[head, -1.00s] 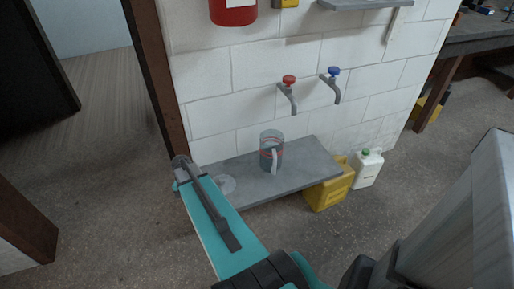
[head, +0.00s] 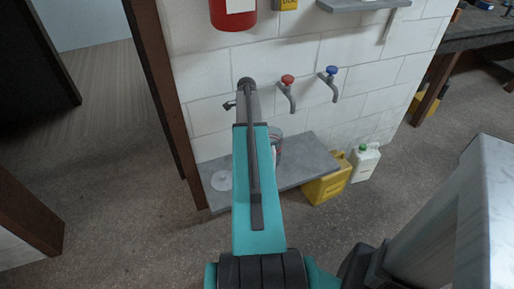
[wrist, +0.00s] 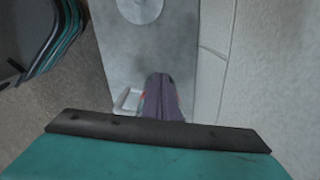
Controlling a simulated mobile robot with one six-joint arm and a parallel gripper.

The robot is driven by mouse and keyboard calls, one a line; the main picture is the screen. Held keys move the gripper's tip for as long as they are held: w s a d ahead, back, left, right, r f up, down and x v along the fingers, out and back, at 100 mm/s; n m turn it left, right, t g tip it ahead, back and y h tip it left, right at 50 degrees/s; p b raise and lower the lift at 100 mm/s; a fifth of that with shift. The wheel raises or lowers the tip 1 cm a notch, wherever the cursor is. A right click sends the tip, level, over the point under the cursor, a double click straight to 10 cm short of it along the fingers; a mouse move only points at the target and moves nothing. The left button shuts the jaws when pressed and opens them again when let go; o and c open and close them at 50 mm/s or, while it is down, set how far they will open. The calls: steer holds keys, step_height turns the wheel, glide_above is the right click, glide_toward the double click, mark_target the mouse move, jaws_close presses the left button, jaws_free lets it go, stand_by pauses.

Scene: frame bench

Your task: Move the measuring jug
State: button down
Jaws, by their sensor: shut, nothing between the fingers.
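The measuring jug (head: 278,143) is a clear vessel with red markings, standing on the low grey shelf (head: 305,165). In the head view my teal arm hides most of it, and only its right part shows. In the wrist view the jug's pale handle (wrist: 126,101) shows left of my gripper (wrist: 161,78), with bits of red at the fingers' sides. The fingers are shut together, with nothing held, and cover most of the jug in that view. I cannot tell whether they touch it. In the head view the gripper is hidden behind the arm.
A pale round disc (head: 221,180) lies on the shelf's left end. Red (head: 287,80) and blue (head: 332,71) taps stick out of the white wall above. A yellow can (head: 328,184) and a white can (head: 364,162) stand at the shelf's right end.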

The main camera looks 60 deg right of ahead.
stand_by(0.4)
steer(key=s+d+f+p, duration=0.1)
steer(key=s+d+f, duration=0.1)
steer(key=f, duration=0.8)
steer(key=shift+s+d, duration=0.35)
steer(key=shift+s, duration=0.2)
stand_by(0.4)
